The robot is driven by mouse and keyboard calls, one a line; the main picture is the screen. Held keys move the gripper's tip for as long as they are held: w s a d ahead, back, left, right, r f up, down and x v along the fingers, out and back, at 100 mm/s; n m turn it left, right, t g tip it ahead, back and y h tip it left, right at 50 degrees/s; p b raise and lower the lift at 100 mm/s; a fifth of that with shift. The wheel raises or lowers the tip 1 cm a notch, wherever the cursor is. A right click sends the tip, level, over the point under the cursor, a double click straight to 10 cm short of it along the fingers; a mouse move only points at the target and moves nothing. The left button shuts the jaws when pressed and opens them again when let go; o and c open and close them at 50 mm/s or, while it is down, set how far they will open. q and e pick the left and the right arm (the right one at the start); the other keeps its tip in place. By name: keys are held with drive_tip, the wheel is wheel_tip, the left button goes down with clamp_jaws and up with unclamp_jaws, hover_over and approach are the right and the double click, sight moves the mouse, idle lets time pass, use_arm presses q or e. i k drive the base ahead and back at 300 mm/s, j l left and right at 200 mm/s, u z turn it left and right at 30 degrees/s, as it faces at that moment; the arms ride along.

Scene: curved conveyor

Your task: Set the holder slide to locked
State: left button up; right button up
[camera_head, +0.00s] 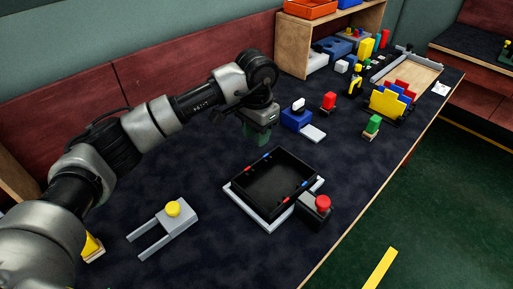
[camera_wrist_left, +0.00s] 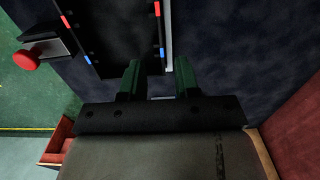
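A black rectangular tray (camera_head: 275,184) with red and blue marks on its rim sits on a pale grey base (camera_head: 247,214) mid-table. A dark block with a red knob (camera_head: 322,202) stands against its front right side; it also shows in the left wrist view (camera_wrist_left: 27,60). I cannot tell for sure which part is the holder slide, nor whether it is locked. My left gripper (camera_head: 256,137) is above the table behind the tray, green fingers pointing down. In the left wrist view my left gripper (camera_wrist_left: 158,80) has its fingers apart with nothing between them. My right gripper is not in view.
A grey fork-shaped piece with a yellow knob (camera_head: 172,209) lies left of the tray. A blue block with a white knob (camera_head: 297,119) stands behind the tray. Several coloured blocks and a shelf (camera_head: 292,47) stand farther back. The table's front edge is at right.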

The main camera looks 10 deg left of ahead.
sight(320, 205)
drive_tip(key=k+l, duration=0.15)
drive_tip(key=k, duration=0.35)
drive_tip(key=k+l, duration=0.15)
drive_tip(key=k, duration=0.35)
drive_tip(key=k+l, duration=0.15)
drive_tip(key=k, duration=0.3)
drive_tip(key=k+l, duration=0.15)
drive_tip(key=k, duration=0.35)
